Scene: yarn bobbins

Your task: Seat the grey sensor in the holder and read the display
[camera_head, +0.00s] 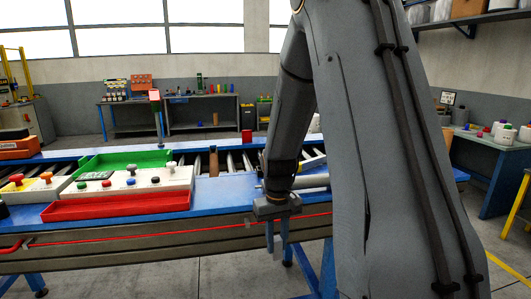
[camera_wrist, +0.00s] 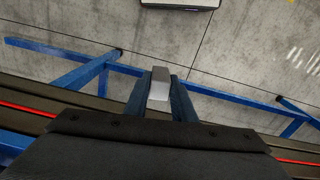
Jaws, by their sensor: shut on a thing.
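My gripper (camera_head: 277,243) hangs pointing down in front of the near edge of the blue conveyor bench, out over the floor. In the wrist view my gripper (camera_wrist: 158,80) is shut on a small grey block, the grey sensor (camera_wrist: 158,88), which sits between the two dark fingers.
A white-edged object (camera_wrist: 180,3) is cut off at the wrist view's top. Blue bench legs (camera_wrist: 85,72) stand near my gripper.

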